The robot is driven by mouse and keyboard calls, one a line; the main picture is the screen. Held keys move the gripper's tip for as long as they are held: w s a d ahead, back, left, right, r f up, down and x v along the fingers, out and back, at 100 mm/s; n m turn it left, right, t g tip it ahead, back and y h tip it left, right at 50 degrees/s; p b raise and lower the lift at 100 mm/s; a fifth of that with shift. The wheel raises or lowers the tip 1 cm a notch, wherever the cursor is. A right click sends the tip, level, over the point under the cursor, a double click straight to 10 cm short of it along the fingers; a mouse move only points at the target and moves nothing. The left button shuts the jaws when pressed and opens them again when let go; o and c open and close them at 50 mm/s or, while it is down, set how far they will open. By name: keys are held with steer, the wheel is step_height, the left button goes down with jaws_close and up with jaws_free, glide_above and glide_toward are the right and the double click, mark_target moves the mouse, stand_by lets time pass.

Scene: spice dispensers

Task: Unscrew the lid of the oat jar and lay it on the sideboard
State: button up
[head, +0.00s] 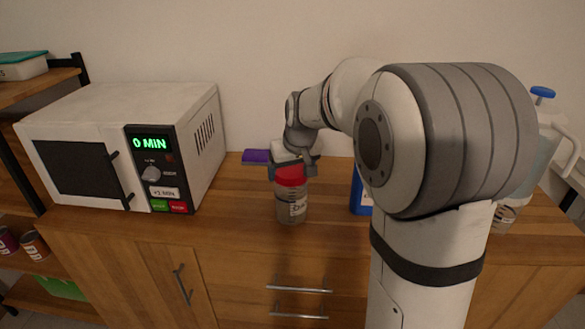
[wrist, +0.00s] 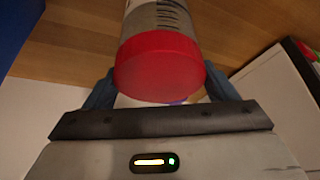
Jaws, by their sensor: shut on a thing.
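The oat jar (head: 291,207) is a clear jar with a label, standing upright on the wooden sideboard (head: 240,209). Its red lid (head: 290,176) sits at the top of the jar. My gripper (head: 291,168) comes down from above and is shut on the red lid. In the wrist view the red lid (wrist: 158,68) lies between the two fingers, with the jar body (wrist: 158,16) directly beyond it. I cannot tell whether the lid is loose on its thread.
A white microwave (head: 120,145) showing "0 MIN" stands at the left. A purple item (head: 256,157) lies behind the jar. A blue object (head: 361,193) stands to the right, partly hidden by my arm. A bottle with a blue top (head: 543,93) is at the far right. The sideboard is clear left of the jar.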

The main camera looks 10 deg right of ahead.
steer(key=n+y+b, duration=0.1)
steer(key=n, duration=0.1)
steer(key=n+b, duration=0.1)
steer(key=n, duration=0.1)
steer(key=shift+f+n+g+y, duration=0.1)
steer(key=shift+n+g+y, duration=0.2)
steer(key=shift+y, duration=0.1)
steer(key=shift+n+y, duration=0.3)
steer(key=shift+n, duration=0.5)
steer(key=n+g, duration=0.1)
steer(key=n, duration=0.1)
steer(key=shift+n+y+b, duration=0.4)
steer(key=n+g, duration=0.1)
steer(key=n, duration=0.3)
steer(key=shift+r+g+y+p, duration=0.2)
steer(key=shift+g+y+p, duration=0.1)
steer(key=shift+g+y, duration=0.1)
steer(key=shift+n+g, duration=0.5)
steer(key=shift+n, duration=0.7)
